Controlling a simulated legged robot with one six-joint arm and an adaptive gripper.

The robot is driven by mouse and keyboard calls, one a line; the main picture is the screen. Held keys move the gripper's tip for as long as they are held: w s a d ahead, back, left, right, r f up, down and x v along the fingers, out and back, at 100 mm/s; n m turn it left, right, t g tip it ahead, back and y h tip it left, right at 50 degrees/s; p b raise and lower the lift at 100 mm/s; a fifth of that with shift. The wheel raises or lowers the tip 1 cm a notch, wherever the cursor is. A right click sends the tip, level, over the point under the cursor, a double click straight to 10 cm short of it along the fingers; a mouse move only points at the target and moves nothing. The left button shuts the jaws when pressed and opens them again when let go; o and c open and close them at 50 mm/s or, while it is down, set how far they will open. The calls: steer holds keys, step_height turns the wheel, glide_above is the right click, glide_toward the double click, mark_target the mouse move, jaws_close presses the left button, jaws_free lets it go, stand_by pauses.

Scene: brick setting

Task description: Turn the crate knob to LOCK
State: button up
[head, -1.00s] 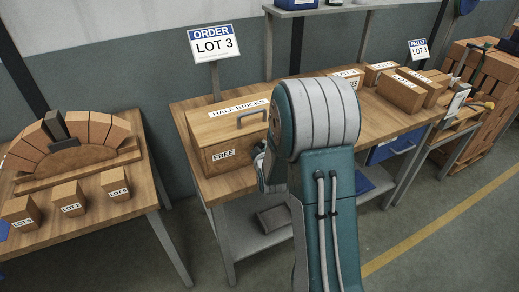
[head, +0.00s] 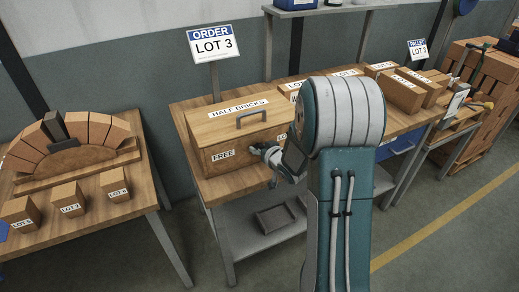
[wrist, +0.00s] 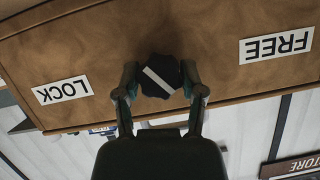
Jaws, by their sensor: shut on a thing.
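The wooden crate (head: 235,128) marked HALF BRICKS sits on the middle bench, lid down, with a handle (head: 262,118) on top. Its front carries a FREE label (head: 222,154) at left and a partly hidden LOCK label (head: 283,135) at right. In the wrist view the front appears upside down, with LOCK (wrist: 62,91) left and FREE (wrist: 277,45) right. Between them is the dark knob (wrist: 163,74) with a white line, slanted from upper left to lower right. My gripper (wrist: 159,84) is shut on the knob, one finger each side. In the head view my gripper (head: 270,156) meets the crate front.
An ORDER LOT 3 sign (head: 214,43) stands behind the crate. Several labelled boxes (head: 402,91) stand farther right on the bench. A left table (head: 150,187) holds a brick arch (head: 72,142) and small lot blocks. A tray (head: 275,219) lies on the lower shelf.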

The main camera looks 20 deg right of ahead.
steer(key=m+y, duration=0.1)
steer(key=m, duration=0.1)
steer(key=m+y, duration=0.1)
steer(key=m, duration=0.1)
steer(key=shift+d+f+t+y, duration=0.1)
steer(key=shift+f+t+y, duration=0.05)
steer(key=shift+t+y, duration=0.2)
steer(key=shift+m, duration=0.3)
steer(key=o, duration=1.1)
steer(key=shift+o, duration=0.2)
steer(key=v, duration=1.1)
steer(key=shift+s+d, duration=0.3)
steer(key=shift+s, duration=0.05)
